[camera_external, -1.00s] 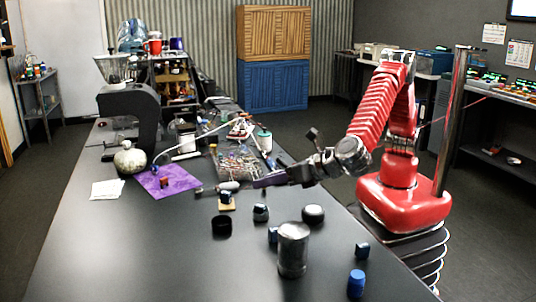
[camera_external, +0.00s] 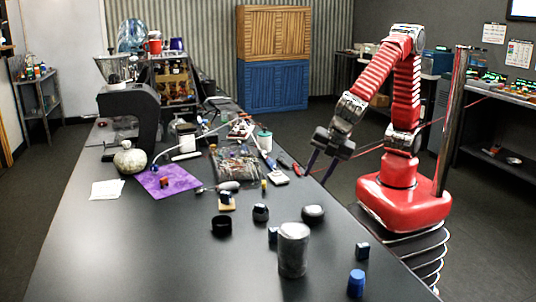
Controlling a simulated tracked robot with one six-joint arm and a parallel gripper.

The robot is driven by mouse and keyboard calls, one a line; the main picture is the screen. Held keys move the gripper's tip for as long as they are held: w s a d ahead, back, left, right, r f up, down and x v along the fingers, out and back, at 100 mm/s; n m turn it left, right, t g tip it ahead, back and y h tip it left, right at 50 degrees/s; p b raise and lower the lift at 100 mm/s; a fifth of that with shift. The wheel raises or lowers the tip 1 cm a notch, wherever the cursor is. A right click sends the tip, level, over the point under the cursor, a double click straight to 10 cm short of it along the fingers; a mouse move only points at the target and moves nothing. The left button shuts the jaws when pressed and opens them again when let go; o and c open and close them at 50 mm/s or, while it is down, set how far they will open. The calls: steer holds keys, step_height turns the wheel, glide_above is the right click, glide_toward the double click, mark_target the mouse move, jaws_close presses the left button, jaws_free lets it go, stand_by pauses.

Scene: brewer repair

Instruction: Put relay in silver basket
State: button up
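My gripper (camera_external: 318,175) hangs beside the right edge of the bench, its two dark fingers pointing down, apart, with nothing visible between them. A small dark block with an orange-red part (camera_external: 164,182) lies on the purple mat (camera_external: 186,175) at the left; I cannot tell for certain whether it is the relay. A silver cylindrical container (camera_external: 293,252) stands upright at the front of the bench. A greyish tray (camera_external: 238,165) full of small parts lies mid-bench. I cannot tell which of these two is the silver basket. My gripper is apart from all of them.
A black ring-like cup (camera_external: 221,226), a dark round-topped item (camera_external: 313,214) and blue-capped items (camera_external: 356,284) stand near the front. A small yellow item (camera_external: 263,184) and red-handled tool (camera_external: 296,169) lie near the right edge. The left front bench is clear.

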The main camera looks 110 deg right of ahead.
steer(key=s+d+r+m+t+y, duration=0.1)
steer(key=s+d+r+m, duration=0.3)
steer(key=s, duration=0.4)
steer(key=s+d+r+m+t+y, duration=0.2)
steer(key=s+d+r+m, duration=0.2)
steer(key=s+d+m, duration=0.3)
steer(key=shift+s+d+r+y, duration=0.2)
steer(key=shift+s+r+y, duration=0.15)
steer(key=shift+s, duration=0.25)
